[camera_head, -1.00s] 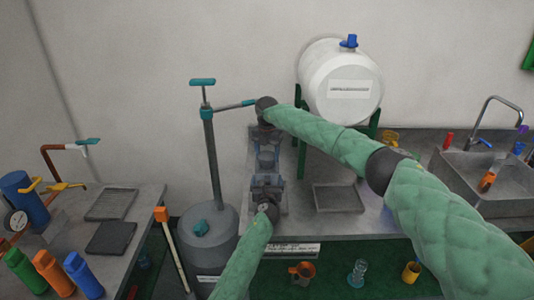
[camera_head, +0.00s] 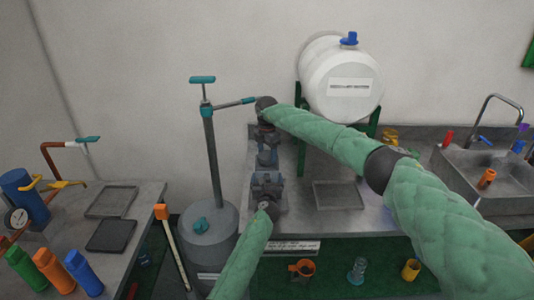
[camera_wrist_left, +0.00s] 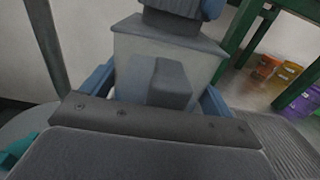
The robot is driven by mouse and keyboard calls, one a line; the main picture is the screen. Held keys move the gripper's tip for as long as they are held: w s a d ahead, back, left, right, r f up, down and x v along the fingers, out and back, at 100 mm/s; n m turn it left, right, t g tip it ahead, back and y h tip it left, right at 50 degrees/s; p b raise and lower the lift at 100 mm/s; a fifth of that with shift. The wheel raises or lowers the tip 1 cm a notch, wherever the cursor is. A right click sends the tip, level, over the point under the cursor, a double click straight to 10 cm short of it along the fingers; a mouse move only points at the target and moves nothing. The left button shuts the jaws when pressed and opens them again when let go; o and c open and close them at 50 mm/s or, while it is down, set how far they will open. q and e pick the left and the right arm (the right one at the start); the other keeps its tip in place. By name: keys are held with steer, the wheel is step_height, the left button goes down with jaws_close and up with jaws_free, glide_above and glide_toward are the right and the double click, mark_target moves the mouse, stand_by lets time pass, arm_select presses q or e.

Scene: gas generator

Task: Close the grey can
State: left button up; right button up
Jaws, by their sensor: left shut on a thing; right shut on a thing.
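The grey can (camera_head: 266,159) is held upright between my two grippers, above the counter; it is small and partly hidden in the head view. In the left wrist view its pale grey, box-like body (camera_wrist_left: 125,48) has a sloping grey top. My left gripper (camera_head: 267,180) is shut on the body, with blue fingers on both sides of it in the wrist view (camera_wrist_left: 157,85). My right gripper (camera_head: 266,143) comes from above and is shut on a dark grey part at the can's top, likely its cap (camera_wrist_left: 178,22); a blue finger shows beside it.
A grey tank (camera_head: 208,245) with a teal-handled pole stands left of the grippers, its side arm close to my right wrist. A white barrel (camera_head: 341,82) on a green stand is behind right. A grey tray (camera_head: 338,196) lies on the counter beside the grippers.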

steer(key=m, duration=1.4)
steer(key=shift+a, duration=0.1)
steer(key=m, duration=0.2)
steer(key=shift+w+m, duration=0.1)
steer(key=shift+m, duration=0.3)
steer(key=o, duration=1)
steer(key=shift+c, duration=0.2)
